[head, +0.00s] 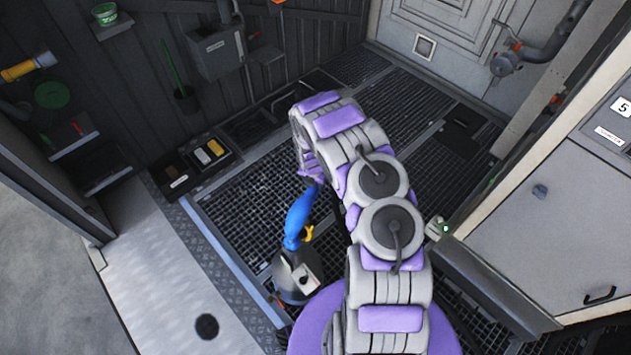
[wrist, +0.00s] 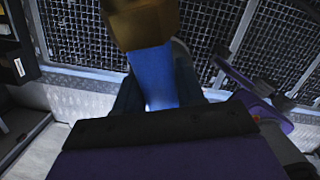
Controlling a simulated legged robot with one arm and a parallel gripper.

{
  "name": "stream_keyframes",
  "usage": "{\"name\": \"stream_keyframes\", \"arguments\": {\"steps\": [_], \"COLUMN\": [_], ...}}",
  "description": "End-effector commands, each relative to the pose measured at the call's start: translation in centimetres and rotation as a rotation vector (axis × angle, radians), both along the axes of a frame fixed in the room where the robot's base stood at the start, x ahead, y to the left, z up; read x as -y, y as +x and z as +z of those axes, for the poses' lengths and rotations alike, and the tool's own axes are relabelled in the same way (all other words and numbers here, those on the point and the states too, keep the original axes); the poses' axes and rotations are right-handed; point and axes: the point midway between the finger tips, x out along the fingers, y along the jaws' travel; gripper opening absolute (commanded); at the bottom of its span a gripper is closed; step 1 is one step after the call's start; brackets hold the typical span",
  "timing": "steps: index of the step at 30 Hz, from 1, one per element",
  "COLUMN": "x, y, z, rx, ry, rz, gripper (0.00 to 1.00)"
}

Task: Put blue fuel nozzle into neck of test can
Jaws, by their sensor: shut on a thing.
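The blue fuel nozzle (head: 299,212) hangs from my gripper (head: 312,177) in the head view, blue end downward. My gripper is shut on it; the jaws are mostly hidden behind my arm. A yellow piece (head: 308,234) shows beside its lower end. A dark grey can (head: 292,290) with a pale patch, apparently the test can, stands directly below on the grating. Whether the nozzle is in its neck or only in front of it, I cannot tell. In the wrist view, the blue nozzle (wrist: 155,75) runs between dark fingers (wrist: 158,98), with a brass-brown end (wrist: 142,22) at the top.
A dark tray (head: 197,163) with small items lies by the back wall. A grey cabinet (head: 560,205) stands at right. A grey wall box (head: 217,52) and a yellow-ended fitting (head: 25,67) are on the walls. The grating (head: 265,190) left of my arm is mostly clear.

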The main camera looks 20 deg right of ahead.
Motion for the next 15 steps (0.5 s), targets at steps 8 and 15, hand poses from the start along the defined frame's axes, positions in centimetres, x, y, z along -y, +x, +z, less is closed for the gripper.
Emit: {"name": "stream_keyframes", "arguments": {"steps": [8, 15], "x": [0.0, -0.1], "y": [-0.1, -0.1], "z": [-1.3, -2.4], "rx": [-0.001, -0.001], "ry": [0.001, 0.000], "rz": [-0.001, -0.001], "gripper": [0.00, 0.00]}}
